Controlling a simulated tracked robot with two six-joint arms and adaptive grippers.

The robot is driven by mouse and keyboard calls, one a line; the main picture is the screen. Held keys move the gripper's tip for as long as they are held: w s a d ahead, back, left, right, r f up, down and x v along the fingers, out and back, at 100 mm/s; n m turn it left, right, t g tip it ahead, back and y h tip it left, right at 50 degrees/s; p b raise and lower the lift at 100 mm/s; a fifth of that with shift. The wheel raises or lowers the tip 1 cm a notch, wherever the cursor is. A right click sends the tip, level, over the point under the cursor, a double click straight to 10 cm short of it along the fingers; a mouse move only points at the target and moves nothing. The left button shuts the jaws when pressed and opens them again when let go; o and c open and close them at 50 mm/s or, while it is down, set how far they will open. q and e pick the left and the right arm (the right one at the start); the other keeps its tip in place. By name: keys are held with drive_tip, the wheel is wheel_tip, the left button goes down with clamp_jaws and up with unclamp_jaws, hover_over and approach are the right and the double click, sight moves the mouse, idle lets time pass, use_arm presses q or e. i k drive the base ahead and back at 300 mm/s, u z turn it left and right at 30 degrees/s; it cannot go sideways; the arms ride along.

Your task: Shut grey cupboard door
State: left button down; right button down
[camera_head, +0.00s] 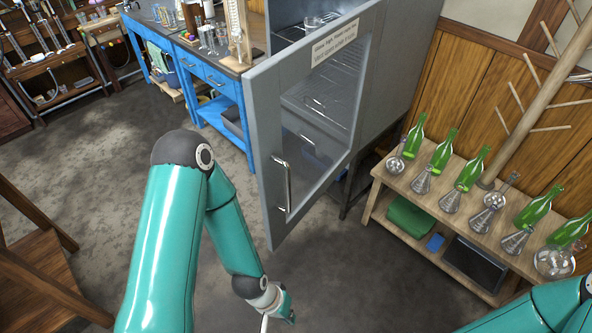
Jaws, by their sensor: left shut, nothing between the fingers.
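The grey cupboard door (263,147) stands swung open toward me. It has a glass pane, a white label and a metal bar handle (284,186) near its lower left edge. The grey cupboard (393,70) stands behind it, with a shelf and a glass dish visible inside. My left gripper (276,322) is at the bottom edge of the view, below the door's lower corner and apart from the handle. It is shut and empty; its tips are partly cut off. Of my right arm only teal links show at the lower right; its gripper is out of view.
A wooden bench (390,179) with green bottles and flasks stands right of the cupboard. A blue workbench (213,78) with glassware is behind the door's left side. Wooden furniture (40,270) is at the left. The grey floor between is clear.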

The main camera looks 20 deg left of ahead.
sight(264, 85)
drive_tip(key=z, duration=0.25)
drive_tip(key=k, duration=0.5)
drive_tip(key=u, duration=1.35)
drive_tip(key=i, duration=0.5)
drive_tip(key=z, duration=0.15)
